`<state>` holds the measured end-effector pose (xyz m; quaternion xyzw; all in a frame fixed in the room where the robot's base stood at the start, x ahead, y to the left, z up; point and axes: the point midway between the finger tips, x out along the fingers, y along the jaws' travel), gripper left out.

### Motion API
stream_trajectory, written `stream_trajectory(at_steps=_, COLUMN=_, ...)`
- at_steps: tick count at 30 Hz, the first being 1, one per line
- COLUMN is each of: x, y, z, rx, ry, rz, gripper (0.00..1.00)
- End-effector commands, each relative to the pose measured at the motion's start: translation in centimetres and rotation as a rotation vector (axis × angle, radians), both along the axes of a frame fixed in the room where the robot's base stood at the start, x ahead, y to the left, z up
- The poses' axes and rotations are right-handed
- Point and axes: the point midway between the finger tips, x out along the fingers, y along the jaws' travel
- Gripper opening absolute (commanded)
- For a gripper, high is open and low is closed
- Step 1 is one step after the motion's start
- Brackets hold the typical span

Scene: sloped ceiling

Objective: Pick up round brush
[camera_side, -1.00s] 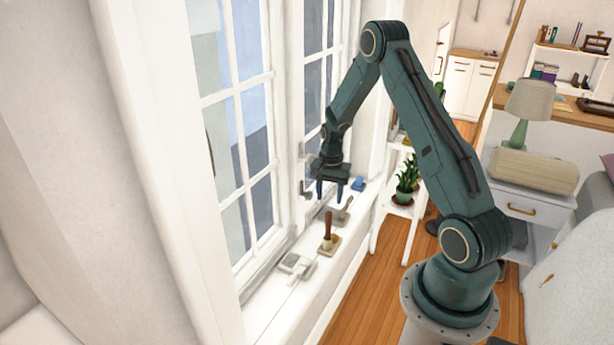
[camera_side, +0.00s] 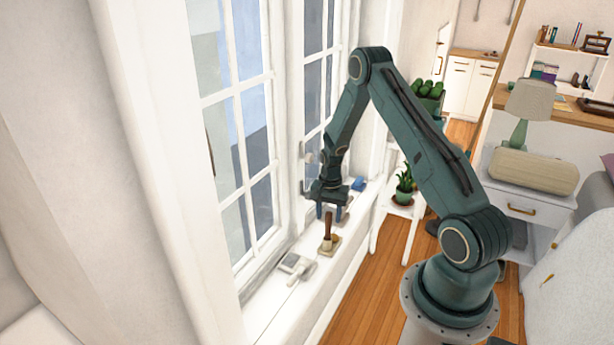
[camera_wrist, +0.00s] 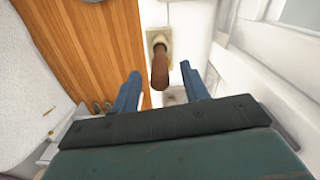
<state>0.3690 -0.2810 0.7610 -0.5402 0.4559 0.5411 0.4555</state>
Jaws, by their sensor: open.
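A tool with an upright brown wooden handle (camera_side: 327,226) stands on a tan squarish base on the white windowsill; it looks like the brush, but I cannot make out a round head. In the wrist view, its handle (camera_wrist: 160,70) points up toward the camera, between the lines of the two fingers. My gripper (camera_side: 329,212) is open and empty, just above and beyond the handle's top in the side view. In the wrist view, my gripper (camera_wrist: 161,75) has its blue fingers apart on either side of the handle. I cannot tell whether they touch it.
A grey and white tool (camera_side: 295,264) lies nearer on the sill (camera_side: 268,300). A small blue item (camera_side: 358,184) lies at the far end. A pale tool (camera_wrist: 174,96) shows partly hidden below the gripper. The window stands close at the left; a plant stand (camera_side: 398,208) is at the right.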

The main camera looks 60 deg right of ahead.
Motion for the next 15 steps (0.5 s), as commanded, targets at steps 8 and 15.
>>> stream_trajectory(at_steps=8, x=-0.1, y=0.1, z=-3.1, rx=0.000, ry=0.000, rz=0.000, gripper=0.45)
stream_trajectory(at_steps=15, x=-0.1, y=0.1, z=-4.0, rx=0.000, ry=-0.001, rz=0.000, gripper=0.45)
